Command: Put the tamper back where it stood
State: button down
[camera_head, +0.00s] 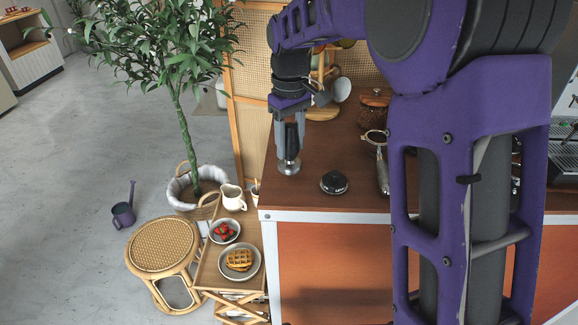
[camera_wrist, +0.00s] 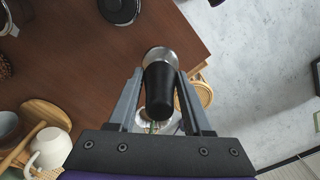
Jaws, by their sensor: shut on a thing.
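My gripper (camera_head: 290,138) is shut on the tamper, which has a black handle and a round silver base (camera_head: 289,167). The tamper hangs base-down near the left edge of the brown counter (camera_head: 310,205). I cannot tell whether its base touches the wood. In the wrist view the black handle (camera_wrist: 159,92) sits between the two grey fingers, with the silver base beyond it, near the counter edge.
A black round tool (camera_head: 333,183) stands right of the tamper. A portafilter (camera_head: 382,170) lies farther right, partly behind my arm. Bare counter lies around the tamper.

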aim_at(291, 124)
notch_tip(291, 124, down, 5)
jog(key=shift+b, duration=0.4)
jog(key=shift+f, duration=0.2)
jog(key=shift+c, duration=1.6)
grip_release()
notch_tip(291, 124, up, 12)
jog(key=shift+r+p, duration=0.2)
jog(key=shift+p, duration=0.9)
